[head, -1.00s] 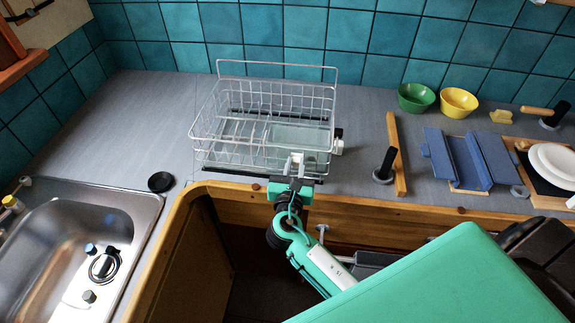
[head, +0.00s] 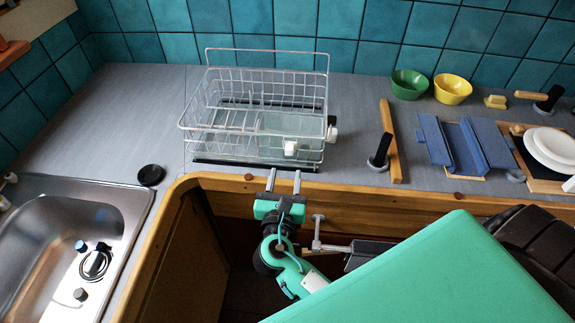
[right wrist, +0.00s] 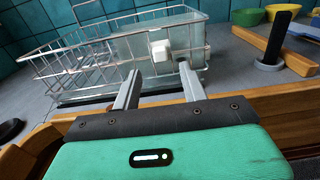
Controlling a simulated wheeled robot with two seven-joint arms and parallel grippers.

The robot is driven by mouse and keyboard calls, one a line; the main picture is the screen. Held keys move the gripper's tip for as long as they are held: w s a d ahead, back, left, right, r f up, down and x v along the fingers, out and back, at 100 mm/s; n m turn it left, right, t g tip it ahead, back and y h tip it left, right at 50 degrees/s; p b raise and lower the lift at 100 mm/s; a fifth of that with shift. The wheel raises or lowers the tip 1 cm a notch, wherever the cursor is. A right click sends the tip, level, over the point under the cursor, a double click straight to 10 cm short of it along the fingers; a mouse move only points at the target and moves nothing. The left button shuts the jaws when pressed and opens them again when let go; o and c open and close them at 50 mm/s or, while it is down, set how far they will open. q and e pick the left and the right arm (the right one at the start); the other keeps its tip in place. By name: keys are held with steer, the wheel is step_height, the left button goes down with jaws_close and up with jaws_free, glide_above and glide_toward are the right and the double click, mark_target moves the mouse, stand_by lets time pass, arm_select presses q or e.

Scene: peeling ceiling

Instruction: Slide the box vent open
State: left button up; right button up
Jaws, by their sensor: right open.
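A clear, see-through box (head: 290,125) sits inside the white wire dish rack (head: 190,127) on the grey counter. A white block-like piece (head: 291,148) is on its near side, and it also shows in the right wrist view (right wrist: 160,50). Another white knob-like piece (head: 332,133) is at its right end. I cannot tell which piece is the vent or how far it is slid. My right gripper (head: 284,174) is open and empty, just in front of the rack at the counter edge. In the right wrist view its fingers (right wrist: 158,72) point toward the white piece, apart from it. My left gripper is out of view.
The wooden counter edge (head: 350,187) lies below my gripper. To the right are a wooden bar (head: 390,140), a black-handled object (head: 380,152), a blue rack (head: 465,145), a green bowl (head: 409,85) and a yellow bowl (head: 452,90). A sink (head: 75,230) is at left.

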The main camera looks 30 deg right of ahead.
steer(key=b+v, duration=0.1)
steer(key=v, duration=0.4)
steer(key=shift+s+a, duration=0.15)
steer(key=shift+s, duration=0.15)
steer(key=a+f+m+g+y, duration=0.25)
steer(key=f+g+y, duration=0.2)
steer(key=f, duration=1.95)
steer(key=s+f+m+g+y, duration=0.1)
steer(key=s+f+m+y, duration=0.15)
steer(key=f, duration=0.65)
steer(key=s+f+m+g+y, duration=0.1)
steer(key=s+f+m+g, duration=0.2)
steer(key=f, duration=0.6)
steer(key=s+d+f+m+g, duration=0.1)
steer(key=s+d+f+m, duration=0.2)
steer(key=s+f+m, duration=0.3)
steer(key=s+d+f+m+g+y, duration=0.1)
steer(key=s+f+m, duration=0.5)
steer(key=s, duration=0.8)
steer(key=s+d+f+m+g+y, duration=0.1)
steer(key=s+d+f+m+g, duration=0.2)
steer(key=s+d+f+m, duration=0.3)
steer(key=s+f, duration=0.3)
steer(key=shift+s+f+m, duration=0.25)
steer(key=shift+s+m, duration=0.15)
